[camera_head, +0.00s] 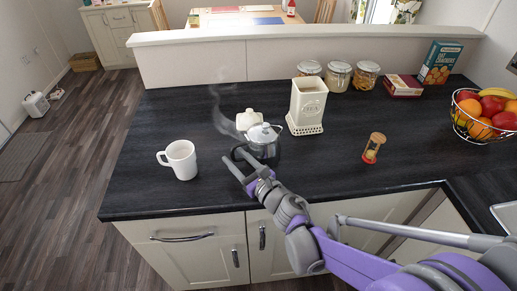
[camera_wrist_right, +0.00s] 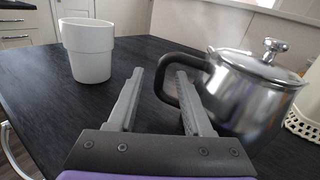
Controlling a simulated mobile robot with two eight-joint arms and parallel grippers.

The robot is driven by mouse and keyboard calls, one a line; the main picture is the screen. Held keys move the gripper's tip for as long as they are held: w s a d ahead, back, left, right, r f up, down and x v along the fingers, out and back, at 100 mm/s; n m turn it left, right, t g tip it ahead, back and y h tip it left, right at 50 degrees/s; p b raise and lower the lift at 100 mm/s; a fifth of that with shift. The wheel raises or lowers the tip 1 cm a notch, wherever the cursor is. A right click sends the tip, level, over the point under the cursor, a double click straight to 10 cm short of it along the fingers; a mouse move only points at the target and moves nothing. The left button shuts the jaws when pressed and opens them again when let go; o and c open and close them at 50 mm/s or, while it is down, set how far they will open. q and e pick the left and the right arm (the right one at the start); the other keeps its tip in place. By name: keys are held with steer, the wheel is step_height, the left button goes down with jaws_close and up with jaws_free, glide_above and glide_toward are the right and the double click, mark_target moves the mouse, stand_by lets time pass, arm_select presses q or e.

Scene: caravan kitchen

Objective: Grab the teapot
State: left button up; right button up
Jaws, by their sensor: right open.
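The teapot (camera_head: 263,141) is a small shiny metal pot with a lid and knob, standing on the dark counter; steam rises by it. It also shows in the right wrist view (camera_wrist_right: 250,92), with its black handle (camera_wrist_right: 183,75) facing my gripper. My right gripper (camera_head: 238,161) is open at the near left side of the pot. In the right wrist view its fingers (camera_wrist_right: 158,92) are apart, and the right finger overlaps the lower handle. I cannot tell whether they touch. Nothing is held. My left gripper is not in view.
A white mug (camera_head: 181,160) stands left of the teapot. A cream canister (camera_head: 307,105) and a small cream dish (camera_head: 249,119) stand behind it.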

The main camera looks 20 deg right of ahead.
steer(key=x, duration=0.5)
steer(key=shift+w, duration=0.15)
jaws_close()
stand_by(1.2)
